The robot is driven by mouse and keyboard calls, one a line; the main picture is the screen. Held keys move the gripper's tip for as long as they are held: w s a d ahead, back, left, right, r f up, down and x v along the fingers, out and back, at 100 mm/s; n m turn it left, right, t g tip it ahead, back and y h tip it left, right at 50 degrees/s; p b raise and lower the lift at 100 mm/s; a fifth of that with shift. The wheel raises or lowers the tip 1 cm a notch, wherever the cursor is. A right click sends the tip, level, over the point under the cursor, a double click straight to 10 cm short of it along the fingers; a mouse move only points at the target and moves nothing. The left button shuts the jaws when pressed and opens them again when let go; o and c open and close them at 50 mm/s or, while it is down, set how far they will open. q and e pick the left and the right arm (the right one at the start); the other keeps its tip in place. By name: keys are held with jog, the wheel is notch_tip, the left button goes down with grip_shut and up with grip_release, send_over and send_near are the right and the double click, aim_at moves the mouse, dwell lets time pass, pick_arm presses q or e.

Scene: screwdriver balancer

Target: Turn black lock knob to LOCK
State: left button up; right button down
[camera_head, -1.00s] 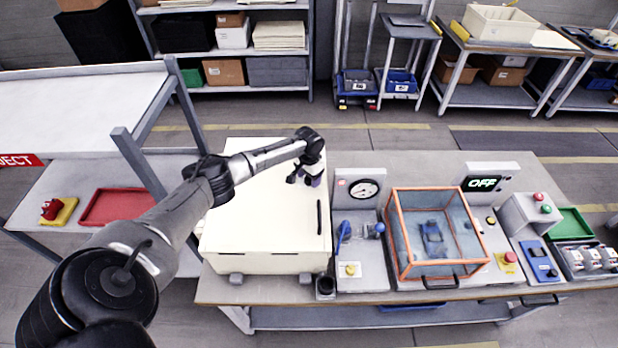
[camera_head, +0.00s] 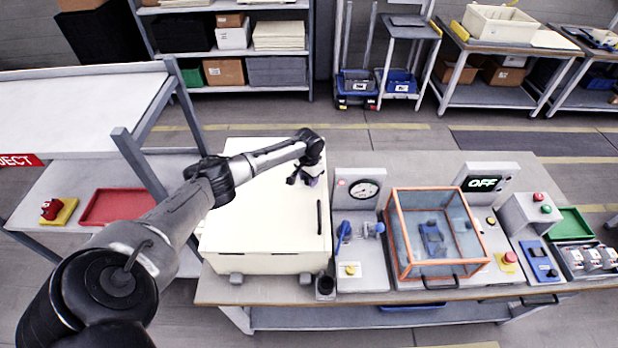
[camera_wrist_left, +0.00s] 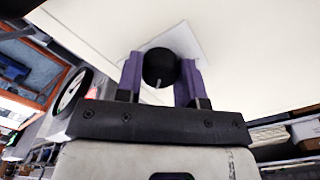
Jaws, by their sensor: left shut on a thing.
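The black lock knob (camera_wrist_left: 159,68) shows in the left wrist view, round with a pale pointer line on its face, on a light square plate (camera_wrist_left: 188,42) of the cream cabinet. In the head view it is hidden by my gripper. My left gripper (camera_wrist_left: 160,78) is shut on the knob, one purple finger on each side. In the head view this gripper (camera_head: 308,181) is at the top of the cream cabinet (camera_head: 262,262), near its back right. I cannot read any lettering by the knob. My right gripper is not in view.
A gauge panel (camera_head: 345,185) stands just right of the cabinet. A red tray (camera_head: 118,207) lies on the left shelf.

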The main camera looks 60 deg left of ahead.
pick_arm(q)
jog(key=shift+r+n+p, duration=0.2)
jog(key=shift+n+p, duration=0.5)
jog(key=shift+p, duration=0.15)
jog(key=shift+n+p, duration=0.8)
jog(key=shift+p, duration=0.05)
jog(key=n+p, duration=0.2)
jog(key=shift+n, duration=0.3)
jog(key=n+p, duration=0.2)
jog(key=shift+n, duration=0.4)
jog(key=n+p, duration=0.1)
jog(key=n, duration=0.1)
jog(key=shift+n, duration=0.4)
jog(key=n+p, duration=0.1)
jog(key=n, duration=0.1)
jog(key=shift+f+n, duration=0.1)
jog(key=shift+n, duration=0.2)
jog(key=n, duration=0.3)
jog(key=shift+n+p, duration=0.3)
jog(key=shift+p, duration=0.1)
jog(key=shift+n, duration=0.3)
jog(key=shift+f, duration=0.1)
